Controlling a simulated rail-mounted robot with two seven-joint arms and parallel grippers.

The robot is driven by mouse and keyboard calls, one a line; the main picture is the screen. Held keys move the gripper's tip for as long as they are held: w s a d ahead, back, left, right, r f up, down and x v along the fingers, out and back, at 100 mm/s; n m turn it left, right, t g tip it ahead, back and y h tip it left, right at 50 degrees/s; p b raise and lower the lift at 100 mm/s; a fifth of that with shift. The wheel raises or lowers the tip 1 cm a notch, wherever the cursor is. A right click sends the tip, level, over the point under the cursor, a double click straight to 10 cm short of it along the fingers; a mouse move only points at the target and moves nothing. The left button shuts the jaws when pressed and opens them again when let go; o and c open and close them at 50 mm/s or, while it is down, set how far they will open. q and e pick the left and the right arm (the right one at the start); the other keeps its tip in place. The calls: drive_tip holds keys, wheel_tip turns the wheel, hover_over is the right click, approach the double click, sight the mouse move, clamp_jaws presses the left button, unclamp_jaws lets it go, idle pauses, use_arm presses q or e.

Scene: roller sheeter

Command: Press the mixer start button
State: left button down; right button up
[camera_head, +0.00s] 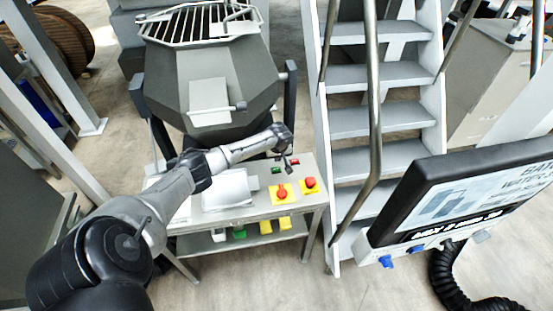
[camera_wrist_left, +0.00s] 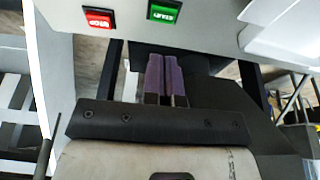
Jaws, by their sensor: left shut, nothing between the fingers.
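The green start button (camera_head: 276,170) sits on the grey control table in front of the mixer (camera_head: 255,85). A red stop button (camera_head: 294,162) is beside it on the right. In the left wrist view the green start button (camera_wrist_left: 164,11) and the red stop button (camera_wrist_left: 99,18) show at the top edge, with upside-down labels. My left gripper (camera_head: 288,168) hovers by the two buttons. Its purple fingers (camera_wrist_left: 165,78) are together and empty, pointing toward the green button. I see a gap in the wrist picture; contact is not visible. My right gripper is out of view.
Two yellow boxes with red emergency knobs (camera_head: 282,193) (camera_head: 310,184) stand on the table near the buttons. Metal stairs (camera_head: 365,120) rise at the right, and a screen panel (camera_head: 465,195) fills the right foreground.

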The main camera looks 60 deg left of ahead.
use_arm(q)
drive_tip(key=shift+p+v, duration=0.4)
drive_tip(key=shift+v, duration=2.2)
